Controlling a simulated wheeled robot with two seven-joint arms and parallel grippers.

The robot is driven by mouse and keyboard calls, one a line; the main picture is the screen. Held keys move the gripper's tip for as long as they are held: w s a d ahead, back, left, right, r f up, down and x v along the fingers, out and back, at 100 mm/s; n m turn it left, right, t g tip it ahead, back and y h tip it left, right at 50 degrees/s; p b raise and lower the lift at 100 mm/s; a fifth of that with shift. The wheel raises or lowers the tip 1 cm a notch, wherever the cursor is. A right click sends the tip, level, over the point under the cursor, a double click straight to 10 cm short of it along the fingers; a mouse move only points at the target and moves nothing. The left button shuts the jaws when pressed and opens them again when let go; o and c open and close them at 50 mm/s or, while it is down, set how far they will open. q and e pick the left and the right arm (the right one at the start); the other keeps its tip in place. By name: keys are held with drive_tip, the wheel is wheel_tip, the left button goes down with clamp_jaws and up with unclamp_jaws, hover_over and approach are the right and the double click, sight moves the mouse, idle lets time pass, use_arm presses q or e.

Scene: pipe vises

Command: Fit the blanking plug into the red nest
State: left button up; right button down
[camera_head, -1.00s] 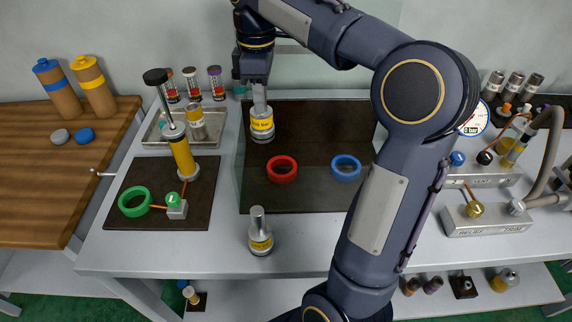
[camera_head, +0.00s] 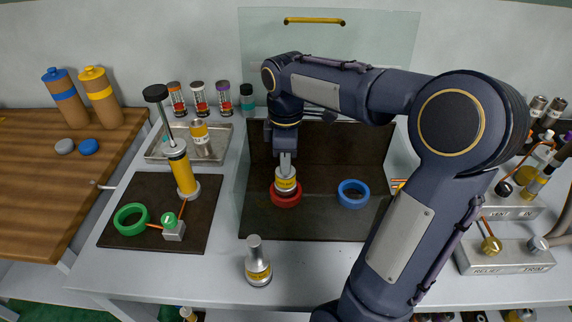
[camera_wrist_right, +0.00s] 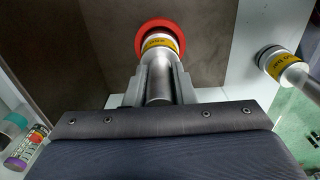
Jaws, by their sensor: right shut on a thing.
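My right gripper (camera_head: 286,158) is shut on a blanking plug (camera_head: 286,184), a silver plug with a yellow label band, held upright. The plug stands at the red nest (camera_head: 286,201), a red ring on the dark mat. In the right wrist view the plug (camera_wrist_right: 160,47) covers the middle of the red nest (camera_wrist_right: 159,22). I cannot tell whether its base is inside the ring or just above it. A similar plug (camera_head: 257,262) stands on the bench in front of the mat; it also shows in the right wrist view (camera_wrist_right: 284,68). My left gripper is not in view.
A blue ring (camera_head: 353,193) sits right of the red nest. A clear shield (camera_head: 330,50) with a yellow handle rises behind. A hand pump (camera_head: 183,172) and green ring (camera_head: 131,219) are on the left mat, with a metal tray (camera_head: 213,150) behind. Valve blocks (camera_head: 505,258) stand right.

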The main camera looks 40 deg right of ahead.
drive_tip(key=shift+f, duration=0.7)
drive_tip(key=shift+f, duration=0.2)
drive_tip(key=c, duration=1.2)
unclamp_jaws()
drive_tip(key=shift+r, duration=0.25)
wheel_tip(320, 180, up, 7)
drive_tip(key=shift+r+p, duration=0.2)
drive_tip(key=shift+p, duration=0.25)
